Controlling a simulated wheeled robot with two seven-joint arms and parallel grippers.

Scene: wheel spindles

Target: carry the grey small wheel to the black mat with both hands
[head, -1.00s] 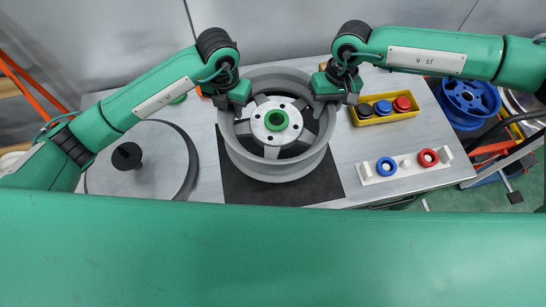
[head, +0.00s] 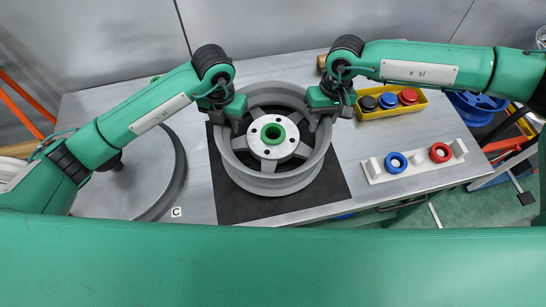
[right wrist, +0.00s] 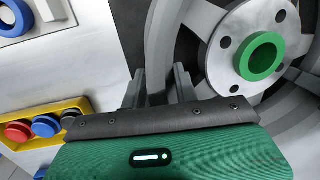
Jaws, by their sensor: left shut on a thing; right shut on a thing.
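The grey small wheel (head: 268,183) lies flat, its hub with a green ring facing up, over the black mat (head: 328,192) in the head view. Mat shows on its right and front sides; I cannot tell whether the wheel touches it. My left gripper (head: 236,118) is shut on the wheel's left rim. My right gripper (head: 319,117) is shut on its right rim. In the right wrist view the wheel's hub (right wrist: 227,58) is beside the fingers (right wrist: 158,88), and the mat (right wrist: 133,25) shows as a dark strip.
A large grey disc (head: 150,180) lies at the table's left, partly under my left arm. A yellow bin (head: 391,108) with coloured round parts stands at the right. A white rack (head: 414,162) with blue and red rings is nearer. Bare table lies between mat and rack.

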